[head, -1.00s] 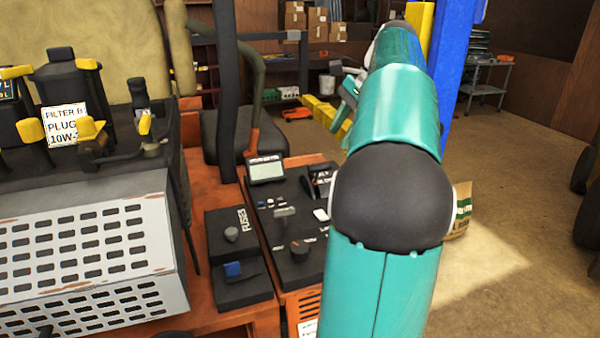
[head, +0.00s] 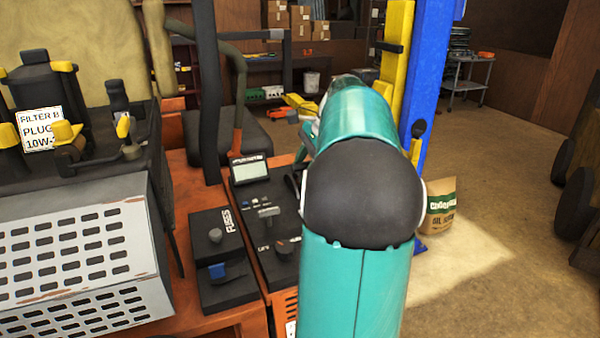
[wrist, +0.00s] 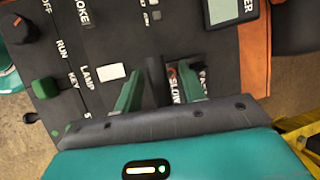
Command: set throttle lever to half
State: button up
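The throttle slot shows in the wrist view as a panel plate (wrist: 199,75) marked SLOW and FAST. A dark upright piece that looks like the throttle lever (wrist: 154,78) stands beside it. My gripper (wrist: 160,72) has its two green fingers apart, one on each side of this dark piece. I see gaps by the fingers, but contact at the tips is unclear. In the head view the control panel (head: 262,232) is partly behind my arm, which hides the fingers and most of the throttle.
The wrist view shows a white rocker switch (wrist: 111,72), a green key knob (wrist: 45,88), a black dial (wrist: 22,28) and a display (wrist: 228,10). In the head view a fuse box (head: 215,235) lies left of the panel. A blue lift post (head: 432,80) and paper bag (head: 439,205) stand right.

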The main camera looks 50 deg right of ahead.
jog(key=shift+x, duration=0.85)
grip_shut()
jog(key=shift+w, duration=0.1)
jog(key=shift+w+d+r+g+y, duration=0.2)
jog(key=shift+w+d+g+y, duration=0.1)
jog(key=shift+w+g, duration=0.2)
jog(key=shift+w+d+r, duration=0.2)
jog(key=shift+w+d, duration=0.2)
jog(key=shift+w, duration=0.3)
jog(key=shift+w+d+r, duration=0.2)
jog(key=shift+w+d, duration=0.25)
jog(key=shift+w, duration=0.2)
grip_release()
jog(key=shift+r, duration=0.15)
